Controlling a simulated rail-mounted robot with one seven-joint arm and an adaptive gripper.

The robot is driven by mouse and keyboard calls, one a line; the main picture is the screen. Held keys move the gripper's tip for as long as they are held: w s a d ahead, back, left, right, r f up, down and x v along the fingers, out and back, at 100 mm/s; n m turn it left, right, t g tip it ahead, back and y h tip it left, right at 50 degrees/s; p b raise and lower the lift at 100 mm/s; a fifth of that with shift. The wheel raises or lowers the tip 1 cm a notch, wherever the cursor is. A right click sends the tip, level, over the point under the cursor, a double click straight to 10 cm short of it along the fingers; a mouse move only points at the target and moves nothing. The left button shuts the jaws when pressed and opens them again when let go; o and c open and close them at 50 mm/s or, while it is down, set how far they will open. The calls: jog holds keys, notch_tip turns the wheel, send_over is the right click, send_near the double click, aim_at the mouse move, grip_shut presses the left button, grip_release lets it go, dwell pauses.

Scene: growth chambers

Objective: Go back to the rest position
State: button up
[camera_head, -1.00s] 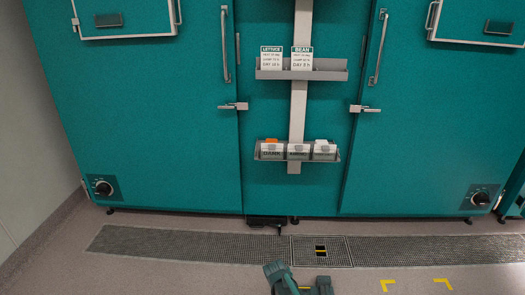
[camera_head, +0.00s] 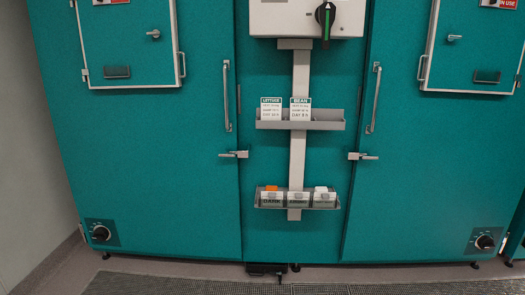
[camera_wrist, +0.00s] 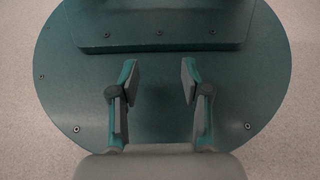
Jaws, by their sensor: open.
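My gripper (camera_wrist: 158,75) is open in the wrist view, its two fingers apart with nothing between them. Below the fingers is my own round base plate, with pale floor around it. My gripper and arm do not show in the head view.
Two teal chambers, left (camera_head: 160,170) and right (camera_head: 430,170), stand closed with handles and latches. Between them a post (camera_head: 299,160) carries a card shelf (camera_head: 330,125), a lower bin rack (camera_head: 262,207) and a switch box (camera_head: 285,18). A floor grate (camera_head: 190,287) runs in front.

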jog(key=w+r+t+p, duration=0.6)
jog(key=r+p, duration=0.8)
jog(key=p, duration=0.8)
jog(key=shift+w+r, duration=0.25)
jog(key=shift+w, duration=0.65)
